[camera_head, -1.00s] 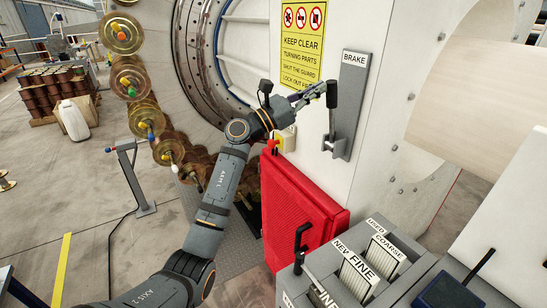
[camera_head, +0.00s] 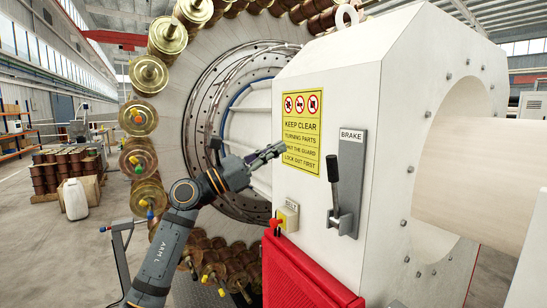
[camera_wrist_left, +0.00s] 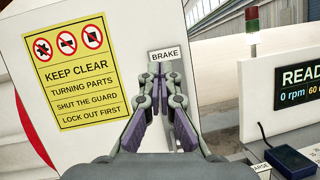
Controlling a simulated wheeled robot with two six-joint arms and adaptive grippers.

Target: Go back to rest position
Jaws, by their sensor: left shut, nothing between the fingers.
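My left gripper (camera_head: 277,149) is shut and empty, in front of the left edge of the yellow warning sign (camera_head: 301,124) in the head view. It is apart from the brake lever (camera_head: 333,169), whose black handle stands upright on its grey plate (camera_head: 353,188) to the right. In the left wrist view my left gripper (camera_wrist_left: 161,82) shows its fingers close together, with the BRAKE label (camera_wrist_left: 166,55) beyond them. The fingers hide most of the brake there. My left arm reaches in from the bottom left. My right gripper is in neither view.
A large spool carousel (camera_head: 225,100) with several bobbins stands behind my arm. The white housing (camera_head: 400,110) rises close to the gripper's right.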

